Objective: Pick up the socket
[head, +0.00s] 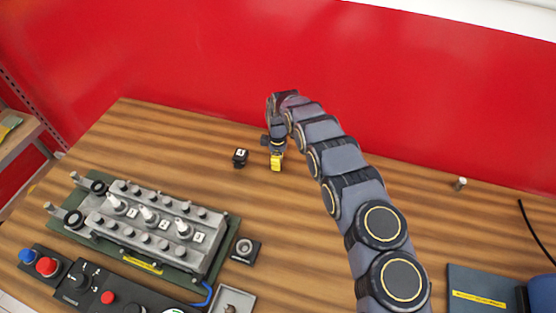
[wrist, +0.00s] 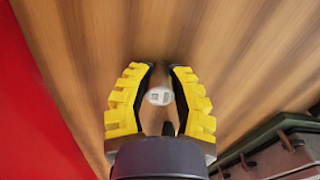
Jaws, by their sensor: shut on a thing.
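My gripper (head: 277,160) points down over the wooden bench, near the red back wall. In the wrist view, its two yellow-ribbed fingers with black inner pads (wrist: 160,88) close on the socket (wrist: 159,96), a small round light-grey metal piece with a dark opening in its end. The fingers hide the socket in the head view. I cannot tell whether it still touches the bench.
A small black block (head: 239,157) with a white label stands just left of my gripper. The engine trainer (head: 150,222) and control panel (head: 75,287) fill the lower left. A small metal cylinder (head: 460,184) stands at right.

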